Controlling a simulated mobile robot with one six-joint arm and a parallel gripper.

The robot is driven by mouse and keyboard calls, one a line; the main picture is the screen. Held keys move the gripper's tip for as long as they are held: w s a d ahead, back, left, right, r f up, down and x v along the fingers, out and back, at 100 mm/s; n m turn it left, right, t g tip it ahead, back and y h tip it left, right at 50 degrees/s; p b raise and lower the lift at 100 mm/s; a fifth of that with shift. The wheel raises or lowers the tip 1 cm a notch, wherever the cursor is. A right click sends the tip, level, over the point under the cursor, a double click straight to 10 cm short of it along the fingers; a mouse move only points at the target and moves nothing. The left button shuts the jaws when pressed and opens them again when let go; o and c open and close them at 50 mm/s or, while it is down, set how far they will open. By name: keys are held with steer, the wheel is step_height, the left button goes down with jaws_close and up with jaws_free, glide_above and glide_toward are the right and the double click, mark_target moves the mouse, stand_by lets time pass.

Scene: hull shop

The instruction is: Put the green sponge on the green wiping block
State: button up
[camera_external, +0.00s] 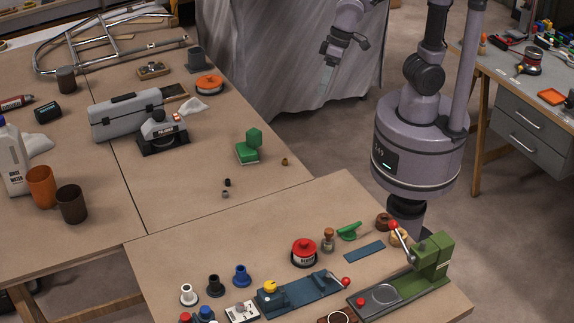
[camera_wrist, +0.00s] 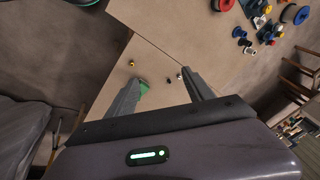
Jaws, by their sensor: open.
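Two green pieces sit close together on the large table in the external view. One is a low green block (camera_external: 247,153) with a pale band along its side. The other is a plain green piece (camera_external: 254,137) with an angular outline, at its back edge. I cannot tell whether it rests on the block or stands behind it, nor surely which is the sponge. My gripper (camera_external: 326,80) hangs open and empty in the air, beyond the table and right of them. In the wrist view, a green patch (camera_wrist: 145,87) shows beside the left finger of my gripper (camera_wrist: 160,79), which mostly hides it.
A brass nut (camera_external: 284,161) and small dark and grey parts (camera_external: 227,183) lie near the green pieces.

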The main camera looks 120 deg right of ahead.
steer(key=s+a+n+t+y, duration=0.1)
steer(key=s+a, duration=0.3)
steer(key=s, duration=0.2)
steer(key=s+a+n+t, duration=0.1)
steer(key=s+a+n, duration=0.1)
steer(key=s+a, duration=0.2)
steer(key=s, duration=0.3)
steer(key=shift+f+n+y, duration=0.15)
steer(key=shift+n+y, duration=0.15)
steer(key=shift+y, duration=0.1)
step_height(320, 180, down, 12)
steer(key=b, duration=1.2)
